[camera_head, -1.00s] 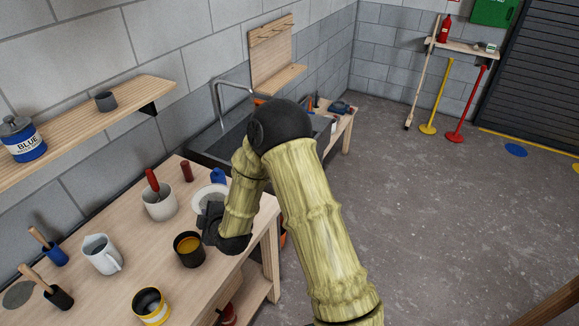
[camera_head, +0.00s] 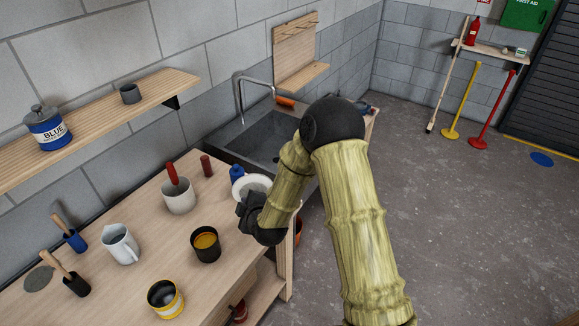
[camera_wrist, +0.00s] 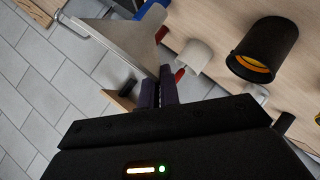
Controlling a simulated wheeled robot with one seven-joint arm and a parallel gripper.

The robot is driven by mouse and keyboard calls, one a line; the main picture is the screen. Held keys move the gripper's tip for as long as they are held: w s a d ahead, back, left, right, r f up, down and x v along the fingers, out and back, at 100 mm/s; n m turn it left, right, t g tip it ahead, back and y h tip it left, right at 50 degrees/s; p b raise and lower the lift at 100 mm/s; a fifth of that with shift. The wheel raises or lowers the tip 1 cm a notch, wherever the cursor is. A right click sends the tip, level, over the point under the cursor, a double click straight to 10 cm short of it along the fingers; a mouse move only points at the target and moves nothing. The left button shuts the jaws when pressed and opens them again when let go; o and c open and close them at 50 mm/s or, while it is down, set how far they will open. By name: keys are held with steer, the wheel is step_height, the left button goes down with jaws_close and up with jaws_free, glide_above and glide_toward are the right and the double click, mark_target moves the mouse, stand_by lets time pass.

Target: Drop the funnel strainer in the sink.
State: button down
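The funnel strainer (camera_head: 250,184) is a pale round bowl with a light rim. It is in the head view at the right end of the workbench, near the sink's front corner. My gripper (camera_head: 251,208) is at its near side. In the wrist view the dark fingers (camera_wrist: 160,91) look closed on the edge of the strainer, whose broad pale side (camera_wrist: 125,42) spreads out beyond them. The grey sink (camera_head: 240,150) with a tall curved tap lies behind and right of the strainer. My arm hides the sink's right part.
On the wooden workbench (camera_head: 150,215) stand a white pot (camera_head: 179,197) with a red handle in it, a dark cup (camera_head: 206,248), a white jug (camera_head: 121,246), a yellow-banded tin (camera_head: 165,300), a red cylinder (camera_head: 206,166) and a blue item (camera_head: 237,173). The grey floor at right is open.

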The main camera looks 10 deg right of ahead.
steer(key=s+d+f+m+h+b, duration=0.1)
steer(key=s+d+f, duration=0.2)
steer(key=d+f, duration=0.3)
steer(key=s+d+f+m+h+b, duration=0.1)
steer(key=s+d+f+b, duration=0.1)
steer(key=s+d+f, duration=0.2)
steer(key=s+d+f+m+h+b, duration=0.2)
steer(key=d+f, duration=0.8)
steer(key=f, duration=0.7)
steer(key=shift+s+f+t, duration=0.15)
steer(key=shift+s+t, duration=0.25)
steer(key=shift+s, duration=0.5)
steer(key=shift+d, duration=0.2)
